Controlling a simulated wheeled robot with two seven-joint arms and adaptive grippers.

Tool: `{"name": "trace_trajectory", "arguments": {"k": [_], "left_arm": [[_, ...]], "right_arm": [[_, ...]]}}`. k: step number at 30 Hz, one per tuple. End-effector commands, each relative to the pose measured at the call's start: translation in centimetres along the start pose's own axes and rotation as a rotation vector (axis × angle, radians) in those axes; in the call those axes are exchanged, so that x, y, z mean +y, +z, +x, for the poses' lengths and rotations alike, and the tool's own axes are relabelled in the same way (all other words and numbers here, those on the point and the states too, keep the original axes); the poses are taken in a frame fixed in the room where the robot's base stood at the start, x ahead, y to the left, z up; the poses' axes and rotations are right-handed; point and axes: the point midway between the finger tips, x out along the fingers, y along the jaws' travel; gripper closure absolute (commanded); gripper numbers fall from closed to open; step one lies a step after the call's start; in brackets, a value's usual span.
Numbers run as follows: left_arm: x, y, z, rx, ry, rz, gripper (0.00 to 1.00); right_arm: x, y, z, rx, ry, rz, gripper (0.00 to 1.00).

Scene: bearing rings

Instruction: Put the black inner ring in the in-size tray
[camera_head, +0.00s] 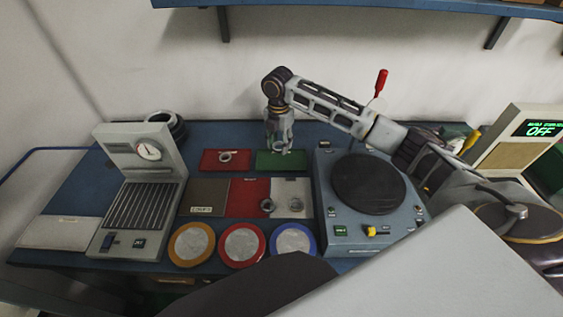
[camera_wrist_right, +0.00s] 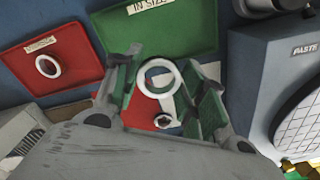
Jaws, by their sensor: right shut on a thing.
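My right gripper (camera_head: 279,146) hangs over the green in-size tray (camera_head: 292,161). In the right wrist view the gripper (camera_wrist_right: 170,85) is shut on a ring (camera_wrist_right: 159,78), which looks pale grey rather than black there. The ring is held between the fingers, near the front edge of the green tray (camera_wrist_right: 185,38), whose label reads IN SIZE. In the head view the held ring is hard to make out. My left gripper is not in view.
A red tray (camera_head: 209,165) left of the green one holds another ring (camera_head: 225,156). Two more rings (camera_head: 267,205) (camera_head: 295,204) lie on the red and pale areas in front. A turntable machine (camera_head: 335,235) stands close on the right, a dial gauge stand (camera_head: 126,240) left.

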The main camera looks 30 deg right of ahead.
Motion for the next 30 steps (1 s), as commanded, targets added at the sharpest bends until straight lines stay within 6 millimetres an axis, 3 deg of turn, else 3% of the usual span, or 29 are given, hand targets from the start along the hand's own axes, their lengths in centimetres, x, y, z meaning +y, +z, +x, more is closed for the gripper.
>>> {"name": "trace_trajectory", "arguments": {"k": [30], "left_arm": [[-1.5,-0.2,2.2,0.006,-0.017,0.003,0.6]], "right_arm": [[1.2,2.4,-0.4,0.006,0.009,-0.593,0.88]]}}
